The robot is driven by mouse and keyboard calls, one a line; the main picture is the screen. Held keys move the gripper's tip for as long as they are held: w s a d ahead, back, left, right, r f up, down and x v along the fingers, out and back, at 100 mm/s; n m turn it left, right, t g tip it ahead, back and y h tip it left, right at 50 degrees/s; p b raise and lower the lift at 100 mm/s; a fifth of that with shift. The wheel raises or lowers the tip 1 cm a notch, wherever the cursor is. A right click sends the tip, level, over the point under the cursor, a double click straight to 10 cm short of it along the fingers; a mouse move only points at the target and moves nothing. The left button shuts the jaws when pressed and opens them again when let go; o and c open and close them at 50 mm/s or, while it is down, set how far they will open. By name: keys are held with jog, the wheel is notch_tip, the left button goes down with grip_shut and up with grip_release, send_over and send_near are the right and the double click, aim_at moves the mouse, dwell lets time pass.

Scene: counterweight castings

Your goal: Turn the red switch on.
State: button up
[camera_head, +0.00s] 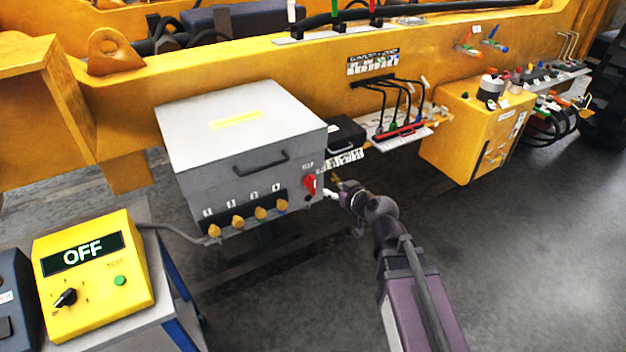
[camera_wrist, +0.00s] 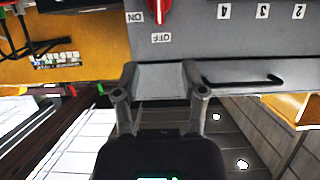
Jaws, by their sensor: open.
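The red switch (camera_head: 310,184) is a rotary knob on the right end of the grey metal box's front (camera_head: 250,180). It also shows at the top edge of the wrist view (camera_wrist: 158,9), partly cut off. That view is upside down. The knob's white mark points toward the OFF label (camera_wrist: 161,38); the ON label (camera_wrist: 135,17) is to its side. My gripper (camera_head: 342,192) is near the box's right front corner, right of the switch.
A row of yellow-brown knobs (camera_head: 239,222) lines the box's lower front. A handle (camera_head: 264,163) protrudes above them. A yellow panel (camera_head: 92,272) at lower left displays OFF. A black case (camera_head: 345,134) and a cable tray (camera_head: 403,134) lie behind. The floor at right is clear.

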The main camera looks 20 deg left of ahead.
aim_at(315, 180)
jog(key=b+x, duration=0.5)
jog(key=x, duration=0.8)
jog(key=shift+w+a+f, duration=0.15)
jog(key=shift+a+f, duration=0.05)
